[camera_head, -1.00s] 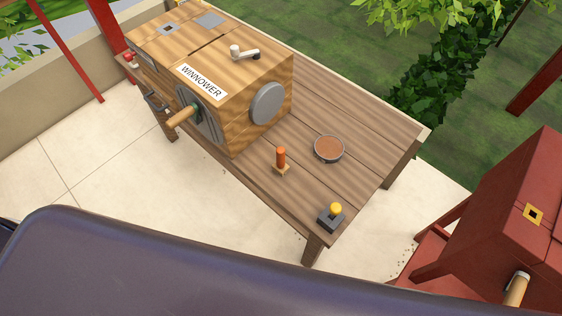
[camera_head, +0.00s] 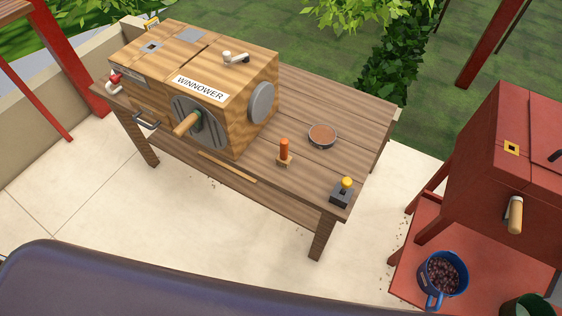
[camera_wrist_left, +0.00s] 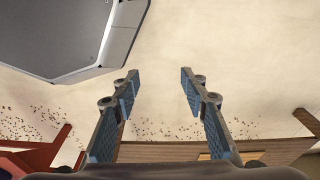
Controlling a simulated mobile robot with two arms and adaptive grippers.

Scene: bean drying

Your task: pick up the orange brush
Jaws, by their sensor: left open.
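The orange brush (camera_head: 284,151) stands upright, orange handle up, on the wooden table (camera_head: 330,96) in the head view. It is right of the winnower and in front of the round bowl. My left gripper (camera_wrist_left: 159,74) shows only in the left wrist view. Its two blue-padded fingers are apart with nothing between them. Beyond them are pale floor and scattered small bits. The brush cannot be made out in the wrist view. My right gripper is in neither view.
The wooden winnower (camera_head: 211,108) with a front crank fills the table's left part. A round bowl (camera_head: 322,136) and a yellow-knobbed box (camera_head: 342,192) stand near the brush. A red machine (camera_head: 500,170) and a blue mug of beans (camera_head: 442,279) are at the right. Pale floor lies in front.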

